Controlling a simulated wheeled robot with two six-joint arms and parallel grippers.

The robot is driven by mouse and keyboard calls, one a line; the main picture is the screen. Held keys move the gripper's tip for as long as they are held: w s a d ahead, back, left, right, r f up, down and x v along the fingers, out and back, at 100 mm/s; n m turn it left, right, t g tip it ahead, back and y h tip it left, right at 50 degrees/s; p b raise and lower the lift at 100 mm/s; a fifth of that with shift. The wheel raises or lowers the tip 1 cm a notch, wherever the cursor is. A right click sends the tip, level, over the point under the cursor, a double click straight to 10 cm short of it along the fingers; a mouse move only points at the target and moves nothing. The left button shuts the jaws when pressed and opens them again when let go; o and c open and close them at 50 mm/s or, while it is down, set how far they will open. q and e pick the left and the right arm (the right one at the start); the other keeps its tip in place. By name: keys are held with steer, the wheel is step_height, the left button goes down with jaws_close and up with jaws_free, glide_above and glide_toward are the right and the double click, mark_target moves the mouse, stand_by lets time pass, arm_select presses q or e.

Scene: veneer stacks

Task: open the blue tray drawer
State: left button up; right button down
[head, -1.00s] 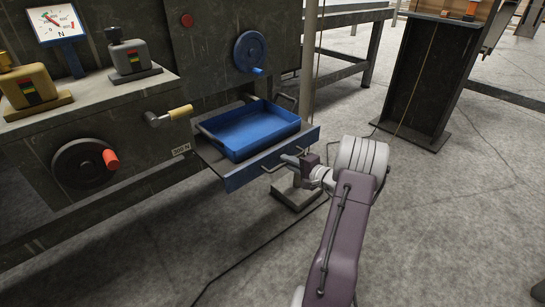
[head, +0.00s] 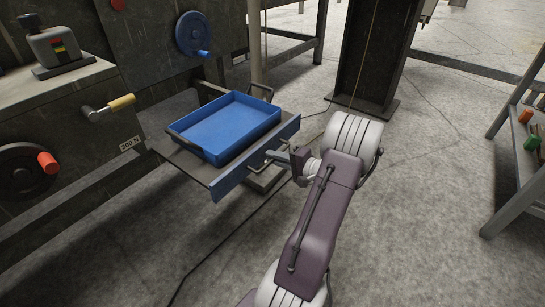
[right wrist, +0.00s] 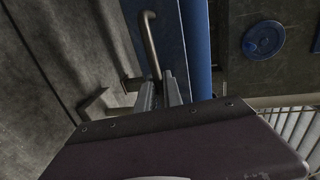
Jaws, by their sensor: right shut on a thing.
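The drawer (head: 228,180) has a blue front and stands well out from the dark machine. A blue tray (head: 225,125) with dark side handles lies on it and looks empty. My right gripper (head: 276,158) is at the drawer front, shut on its bar handle. In the right wrist view the bent handle (right wrist: 150,42) rises from between the fingers of my right gripper (right wrist: 160,92), close to the blue drawer front (right wrist: 170,30). The part of the handle inside the fingers is hidden. My left gripper is not in view.
The machine carries a blue handwheel (head: 192,33), a lever with a yellow grip (head: 108,107) and a wheel with a red knob (head: 25,172). A post (head: 256,40) stands behind the drawer. A shelf rack (head: 520,160) is at the right. The floor between is open.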

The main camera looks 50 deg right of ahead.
steer(key=c, duration=1.5)
jaws_free()
steer(key=p+v, duration=0.4)
steer(key=v, duration=0.5)
steer(key=shift+p, duration=0.35)
